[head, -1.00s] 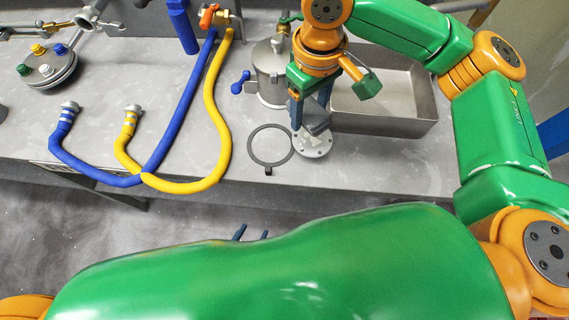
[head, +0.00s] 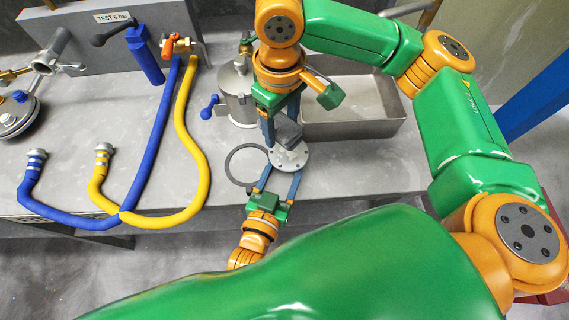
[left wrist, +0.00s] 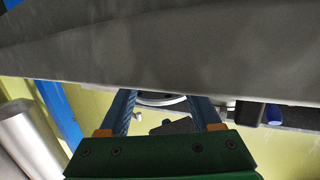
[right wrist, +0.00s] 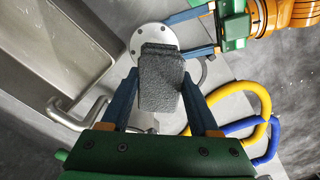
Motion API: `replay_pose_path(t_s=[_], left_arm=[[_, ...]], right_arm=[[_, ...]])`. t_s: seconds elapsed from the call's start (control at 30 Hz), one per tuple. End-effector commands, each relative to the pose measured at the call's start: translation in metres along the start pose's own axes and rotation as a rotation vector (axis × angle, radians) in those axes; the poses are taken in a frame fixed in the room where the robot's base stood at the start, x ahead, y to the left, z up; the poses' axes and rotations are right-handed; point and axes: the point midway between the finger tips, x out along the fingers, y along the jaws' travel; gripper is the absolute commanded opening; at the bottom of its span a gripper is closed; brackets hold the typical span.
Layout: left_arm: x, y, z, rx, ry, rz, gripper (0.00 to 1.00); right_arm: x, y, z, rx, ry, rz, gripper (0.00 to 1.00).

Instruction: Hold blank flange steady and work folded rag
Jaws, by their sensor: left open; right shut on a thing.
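The blank flange (head: 291,157) is a pale round metal disc with bolt holes, lying near the bench's front edge. The folded rag (head: 288,130) is a dark grey block over the flange's far part. My right gripper (head: 277,133) points down and is shut on the rag, which also shows between its fingers in the right wrist view (right wrist: 160,82). My left gripper (head: 281,176) is open at the flange's near edge. Its fingers point at either side of the rim; contact is unclear. In the left wrist view, a pale disc edge shows between the fingers (left wrist: 163,99).
A dark ring (head: 232,165) lies just left of the flange. A metal pot (head: 237,100) stands behind, and a steel tray (head: 375,128) is at right. Blue (head: 150,145) and yellow (head: 198,145) hoses lie at left. The bench ends just in front of the flange.

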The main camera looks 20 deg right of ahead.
Motion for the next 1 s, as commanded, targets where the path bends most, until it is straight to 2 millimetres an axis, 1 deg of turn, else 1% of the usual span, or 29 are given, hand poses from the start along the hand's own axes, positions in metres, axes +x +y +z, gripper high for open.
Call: replay_pose_path(t_s=[0.03, 0.13, 0.37, 0.47, 0.5, 0.57, 0.6, 0.63, 0.67, 0.7, 0.77, 0.8, 0.83, 0.87, 1.0], left_arm=[[0.0059, -0.0002, -0.0008, 0.0, 0.002, -0.001, 0.65], [0.0116, -0.0002, -0.0005, 0.0, 0.001, 0.0, 0.65], [0.0124, -0.0001, 0.0, -0.001, -0.001, 0.0, 0.65], [0.0123, -0.0001, 0.0001, -0.001, -0.001, 0.0, 0.4], [0.0123, -0.0001, 0.0001, -0.001, -0.001, 0.0, 0.3], [0.0122, -0.0002, 0.0001, -0.001, -0.001, 0.0, 0.13], [0.0122, -0.0002, 0.0001, -0.001, -0.001, 0.0, 0.03], [0.0122, -0.0002, 0.0001, -0.001, -0.001, 0.0, 0.0], [0.0121, -0.0002, 0.0002, -0.001, -0.001, 0.0, 0.0], [0.0121, -0.0002, 0.0002, -0.001, -0.001, 0.0, 0.41], [0.0121, -0.0002, 0.0002, -0.001, -0.001, 0.0, 0.25], [0.0121, -0.0002, 0.0002, -0.001, -0.001, 0.0, 0.14], [0.0121, -0.0002, 0.0003, -0.001, -0.001, 0.0, 0.06], [0.012, -0.0002, 0.0003, -0.001, -0.001, 0.0, 0.0], [0.012, -0.0002, 0.0004, -0.001, -0.001, 0.0, 0.0]], right_arm=[[-0.0001, 0.0, 0.0, 0.0, 0.0, 0.0, 0.1], [-0.0001, -0.0001, 0.0, 0.0, 0.0, 0.0, 0.1], [-0.0001, 0.0, 0.0, 0.0, 0.0, 0.0, 0.1], [-0.0001, 0.0, 0.0, 0.0, 0.0, 0.0, 0.1], [-0.0001, -0.0001, 0.0, 0.0, 0.0, 0.0, 0.1], [-0.0001, -0.0001, 0.0, 0.0, 0.0, 0.0, 0.1], [-0.0001, -0.0001, 0.0, 0.0, 0.0, 0.0, 0.1], [-0.0001, 0.0, 0.0, 0.0, 0.0, 0.0, 0.1], [-0.0001, 0.0, 0.0, 0.0, 0.0, 0.0, 0.1], [-0.0001, -0.0001, 0.0, 0.0, 0.0, 0.0, 0.1], [-0.0001, 0.0, 0.0, 0.0, 0.0, 0.0, 0.1], [-0.0001, 0.0, 0.0, 0.0, 0.0, 0.0, 0.1], [-0.0001, 0.0, 0.0, 0.0, 0.0, 0.0, 0.1], [0.0, 0.0, 0.0, 0.0, 0.0, 0.0, 0.1], [0.0, 0.0, 0.0, 0.0, 0.0, 0.0, 0.1]])
